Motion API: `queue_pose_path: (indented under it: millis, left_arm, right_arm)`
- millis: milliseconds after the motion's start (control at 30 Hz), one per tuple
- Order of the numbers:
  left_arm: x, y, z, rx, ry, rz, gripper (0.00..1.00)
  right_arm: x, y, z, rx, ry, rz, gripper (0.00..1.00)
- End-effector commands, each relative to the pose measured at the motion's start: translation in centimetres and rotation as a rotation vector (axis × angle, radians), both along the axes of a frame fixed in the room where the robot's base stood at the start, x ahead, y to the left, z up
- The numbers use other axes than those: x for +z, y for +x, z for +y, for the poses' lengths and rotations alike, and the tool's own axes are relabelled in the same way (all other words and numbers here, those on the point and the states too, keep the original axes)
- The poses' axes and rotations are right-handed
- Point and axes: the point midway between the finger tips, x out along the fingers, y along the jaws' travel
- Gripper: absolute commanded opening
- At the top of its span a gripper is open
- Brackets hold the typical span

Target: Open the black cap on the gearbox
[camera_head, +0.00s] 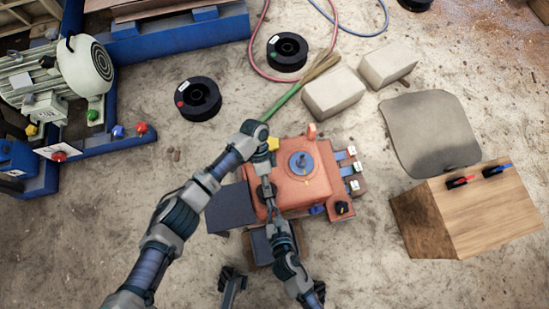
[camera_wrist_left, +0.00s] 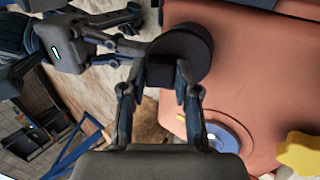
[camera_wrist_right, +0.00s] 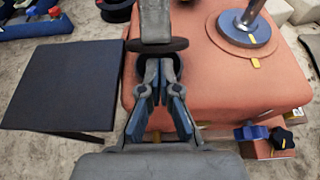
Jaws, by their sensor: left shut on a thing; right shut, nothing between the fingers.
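The orange gearbox (camera_head: 318,190) stands in the middle of the head view, with a round blue plate (camera_head: 301,163) on top. The black cap (camera_wrist_left: 190,45) is at the gearbox edge in the left wrist view. My left gripper (camera_wrist_left: 162,75) is shut on it. In the right wrist view the cap shows as a dark disc (camera_wrist_right: 157,45) under my left gripper, with a dark ring below it. My right gripper (camera_wrist_right: 160,92) is shut and empty close to this ring. Whether its tips touch the ring is unclear.
A dark flat panel (camera_wrist_right: 65,85) lies beside the gearbox. A black knob (camera_wrist_right: 281,138) and a blue knob (camera_wrist_right: 251,132) sit at its front right. Pale blocks (camera_head: 333,92), a broom (camera_head: 283,101), black spools (camera_head: 198,99) and a wooden box (camera_head: 490,212) stand around. Bare floor lies between.

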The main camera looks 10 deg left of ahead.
Motion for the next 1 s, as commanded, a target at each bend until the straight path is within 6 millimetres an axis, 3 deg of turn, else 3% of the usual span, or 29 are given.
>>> queue_pose_path:
  millis: [433, 867, 900, 967, 1000]
  left_arm:
    - [-0.2, 0.3, 0.2, 0.007, 0.005, -0.010, 0.00]
    - [-0.2, 0.1, 0.2, 0.005, 0.006, -0.007, 0.00]
    - [-0.3, 0.1, 0.2, 0.005, 0.006, -0.007, 0.41]
    - [-0.3, 0.1, 0.2, 0.005, 0.006, -0.005, 0.56]
    - [-0.3, 0.0, 0.2, 0.003, 0.006, -0.004, 0.56]
  right_arm:
    - [-0.3, 0.7, 0.3, 0.000, 0.001, 0.000, 0.00]
    - [1.4, 1.6, 0.6, -0.001, 0.006, -0.012, 0.00]
    - [1.4, 1.7, 0.6, -0.001, 0.006, -0.013, 0.00]
    - [1.5, 1.7, 0.6, -0.001, 0.006, -0.014, 0.00]
    - [1.5, 1.7, 0.6, -0.001, 0.006, -0.014, 0.00]
